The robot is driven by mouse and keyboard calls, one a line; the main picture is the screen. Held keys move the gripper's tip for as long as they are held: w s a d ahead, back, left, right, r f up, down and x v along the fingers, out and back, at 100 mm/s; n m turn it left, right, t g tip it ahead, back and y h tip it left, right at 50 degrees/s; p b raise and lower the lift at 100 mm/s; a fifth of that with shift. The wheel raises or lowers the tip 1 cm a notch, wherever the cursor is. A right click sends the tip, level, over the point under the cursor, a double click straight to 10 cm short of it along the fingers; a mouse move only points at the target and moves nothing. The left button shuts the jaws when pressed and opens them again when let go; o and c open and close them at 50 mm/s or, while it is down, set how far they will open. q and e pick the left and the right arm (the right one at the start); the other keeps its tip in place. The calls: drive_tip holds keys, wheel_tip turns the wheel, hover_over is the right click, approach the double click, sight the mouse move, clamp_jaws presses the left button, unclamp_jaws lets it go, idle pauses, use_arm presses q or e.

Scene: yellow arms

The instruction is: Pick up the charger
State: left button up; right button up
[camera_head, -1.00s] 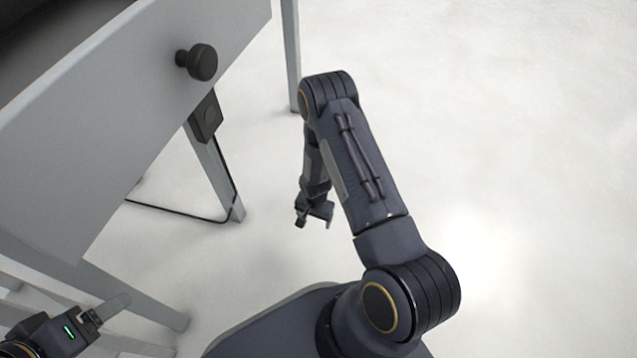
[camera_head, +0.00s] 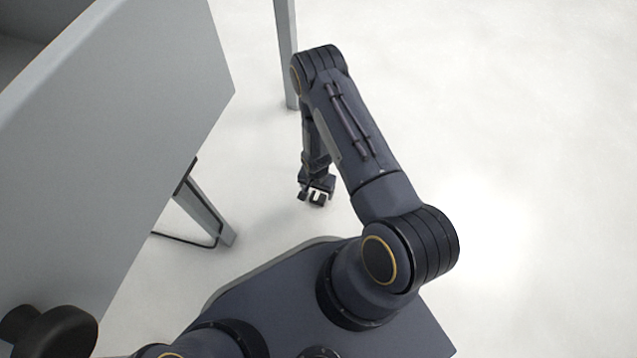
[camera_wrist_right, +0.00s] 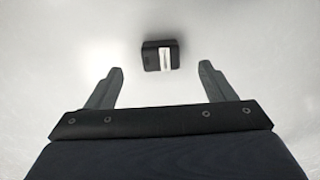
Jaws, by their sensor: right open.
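A small black block with a white band, which looks like the charger (camera_wrist_right: 151,58), lies on the pale floor in the right wrist view. It sits just beyond my right fingertips and roughly centred between them, not touching either finger. My right gripper (camera_wrist_right: 159,80) is open and empty. In the head view my right gripper (camera_head: 314,190) hangs low over the floor, small and partly hidden by its own arm. A dark patch with white at its fingers may be the charger, but it is too small to tell. My left gripper is out of view.
Another leg (camera_head: 287,50) stands behind my right arm. The floor at right is clear.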

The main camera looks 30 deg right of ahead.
sight(318, 197)
drive_tip(key=shift+w+d, duration=0.15)
drive_tip(key=shift+w, duration=0.05)
drive_tip(key=shift+w+d+f, duration=0.1)
drive_tip(key=shift+w+f, duration=0.05)
drive_tip(key=shift+f, duration=0.15)
drive_tip(key=f+b, duration=0.4)
drive_tip(key=f, duration=0.3)
drive_tip(key=shift+d+f+b, duration=0.15)
drive_tip(key=shift+d+b, duration=0.05)
drive_tip(key=shift+b, duration=0.2)
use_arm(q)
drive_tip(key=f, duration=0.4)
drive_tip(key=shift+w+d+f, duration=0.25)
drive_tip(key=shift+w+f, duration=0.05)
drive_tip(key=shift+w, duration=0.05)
use_arm(e)
drive_tip(key=c, duration=1.1)
